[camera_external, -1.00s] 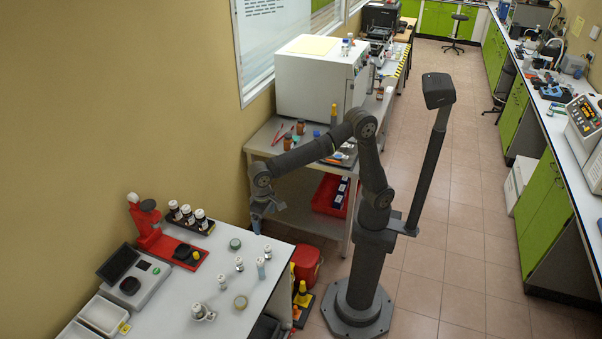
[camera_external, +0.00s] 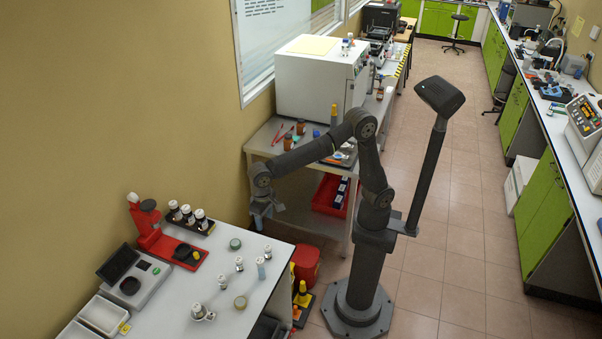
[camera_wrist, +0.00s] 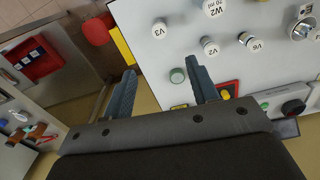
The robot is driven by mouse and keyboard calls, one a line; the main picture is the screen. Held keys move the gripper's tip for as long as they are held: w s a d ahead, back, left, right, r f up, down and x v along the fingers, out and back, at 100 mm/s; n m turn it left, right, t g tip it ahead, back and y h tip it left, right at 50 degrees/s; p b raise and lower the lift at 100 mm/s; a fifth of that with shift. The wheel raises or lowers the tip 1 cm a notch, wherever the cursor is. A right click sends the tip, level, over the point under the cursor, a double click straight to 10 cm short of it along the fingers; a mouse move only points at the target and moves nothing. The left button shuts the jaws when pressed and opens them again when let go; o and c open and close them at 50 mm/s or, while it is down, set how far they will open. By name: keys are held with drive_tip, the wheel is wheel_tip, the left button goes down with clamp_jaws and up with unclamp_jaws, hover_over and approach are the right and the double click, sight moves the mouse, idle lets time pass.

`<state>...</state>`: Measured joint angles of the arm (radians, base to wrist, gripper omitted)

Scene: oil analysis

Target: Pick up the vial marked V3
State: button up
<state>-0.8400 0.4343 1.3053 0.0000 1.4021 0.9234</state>
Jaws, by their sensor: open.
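The vial marked V3 (camera_wrist: 159,28) stands on the white bench near its edge, with the label readable in the wrist view. In the external view, a small white-capped vial (camera_external: 267,251) near the bench's far right corner appears to be the same one. My gripper (camera_wrist: 163,85) is open, with two separate fingers and nothing between them. It hangs above the back end of the bench in the external view (camera_external: 262,218), apart from V3. V3 lies beyond the fingertips in the wrist view.
Close to V3 stand a vial marked W2 (camera_wrist: 213,8), another vial (camera_wrist: 209,46) and one marked V6 (camera_wrist: 250,41). A red stand (camera_external: 152,232) and dark vial rack (camera_external: 205,230) sit by the wall.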

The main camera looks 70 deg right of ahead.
drive_tip(key=f+m, duration=0.1)
drive_tip(key=m, duration=1.5)
approach(268, 251)
drive_tip(key=f, duration=0.2)
drive_tip(key=d+f, duration=0.1)
drive_tip(key=f, duration=0.1)
drive_tip(key=d+f, duration=0.1)
drive_tip(key=f, duration=0.2)
drive_tip(key=shift+w, duration=0.4)
drive_tip(key=f, duration=0.5)
drive_tip(key=shift+a+f, duration=0.1)
drive_tip(key=shift+a, duration=0.2)
drive_tip(key=c, duration=1)
